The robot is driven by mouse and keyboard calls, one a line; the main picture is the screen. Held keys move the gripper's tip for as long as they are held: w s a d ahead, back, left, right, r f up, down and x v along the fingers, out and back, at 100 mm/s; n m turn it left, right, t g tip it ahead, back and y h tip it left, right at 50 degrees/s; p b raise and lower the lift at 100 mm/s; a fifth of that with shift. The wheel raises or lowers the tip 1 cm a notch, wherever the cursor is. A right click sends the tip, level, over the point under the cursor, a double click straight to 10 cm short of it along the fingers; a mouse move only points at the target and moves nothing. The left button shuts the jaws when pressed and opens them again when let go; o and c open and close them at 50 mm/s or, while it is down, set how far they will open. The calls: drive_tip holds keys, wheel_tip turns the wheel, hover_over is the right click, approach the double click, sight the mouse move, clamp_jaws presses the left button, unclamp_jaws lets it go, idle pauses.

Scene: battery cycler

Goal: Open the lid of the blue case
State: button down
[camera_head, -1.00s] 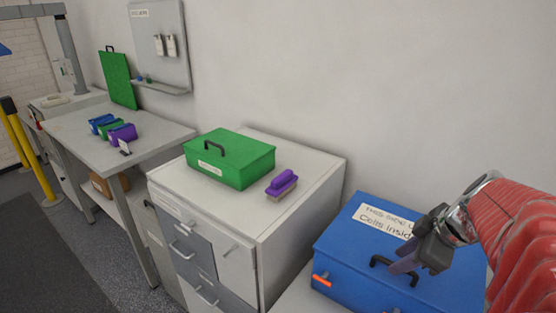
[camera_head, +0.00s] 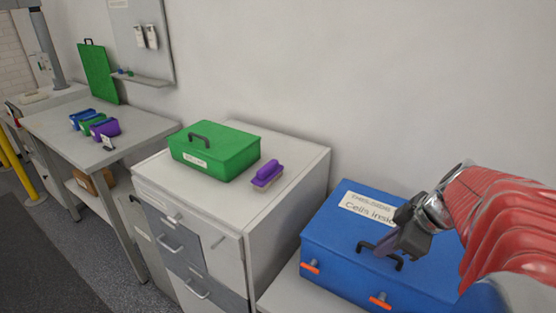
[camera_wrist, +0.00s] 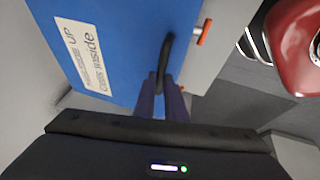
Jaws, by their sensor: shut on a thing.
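The blue case (camera_head: 335,250) sits at the lower right on a light surface, its lid down. It has a white label (camera_head: 368,207), a black handle (camera_head: 398,262) on top and two orange latches (camera_head: 310,267) on its front. My gripper (camera_head: 386,246) is over the lid at the handle. In the wrist view, the blue lid (camera_wrist: 130,45) fills the upper left. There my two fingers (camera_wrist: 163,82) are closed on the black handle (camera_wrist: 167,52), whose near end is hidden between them.
Farther left, a table (camera_head: 150,128) holds small coloured bins (camera_head: 103,129). The wall is close behind the blue case.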

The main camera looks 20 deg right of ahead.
drive_tip(key=shift+a, duration=0.25)
drive_tip(key=shift+d, duration=0.15)
drive_tip(key=shift+r, duration=0.1)
